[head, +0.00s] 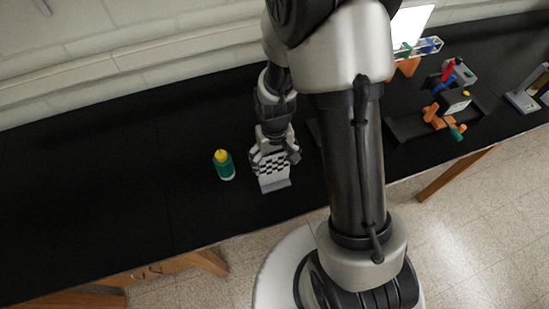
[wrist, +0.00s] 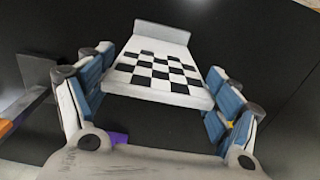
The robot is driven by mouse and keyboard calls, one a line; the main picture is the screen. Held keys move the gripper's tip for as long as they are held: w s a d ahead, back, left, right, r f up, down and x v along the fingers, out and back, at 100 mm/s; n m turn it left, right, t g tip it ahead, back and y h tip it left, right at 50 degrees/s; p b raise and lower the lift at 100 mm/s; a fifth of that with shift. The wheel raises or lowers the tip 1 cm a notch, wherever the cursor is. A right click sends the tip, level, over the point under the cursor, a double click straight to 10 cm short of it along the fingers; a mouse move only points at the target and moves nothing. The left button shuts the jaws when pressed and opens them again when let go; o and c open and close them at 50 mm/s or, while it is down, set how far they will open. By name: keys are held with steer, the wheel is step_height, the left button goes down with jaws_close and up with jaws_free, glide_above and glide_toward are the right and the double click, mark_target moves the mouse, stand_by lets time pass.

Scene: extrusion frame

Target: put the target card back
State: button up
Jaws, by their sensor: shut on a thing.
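The target card (head: 272,180) is a light plate with a black-and-white checker pattern and a pale ledge along one end. It also shows in the wrist view (wrist: 160,72), between my finger pads. My gripper (head: 275,158) is shut on the card, with a finger at each side; in the wrist view the fingers (wrist: 158,100) flank the checkered face. The card is over the black table top, near its front edge. I cannot tell whether its lower end touches the table.
A green bottle with a yellow top (head: 225,167) stands on the black table (head: 120,190) just left of the card. Orange, blue and red parts (head: 445,105) sit at the right, near a clear rack (head: 425,47). The table's left side is clear.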

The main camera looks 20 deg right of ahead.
steer(key=o, duration=1.6)
steer(key=shift+f, duration=0.1)
steer(key=shift+o, duration=0.2)
step_height(320, 180, up, 12)
steer(key=shift+r+p, duration=0.1)
steer(key=shift+p, duration=0.8)
steer(key=s+r+t, duration=0.4)
steer(key=s+r, duration=1.1)
steer(key=r, duration=0.3)
steer(key=shift+t, duration=0.3)
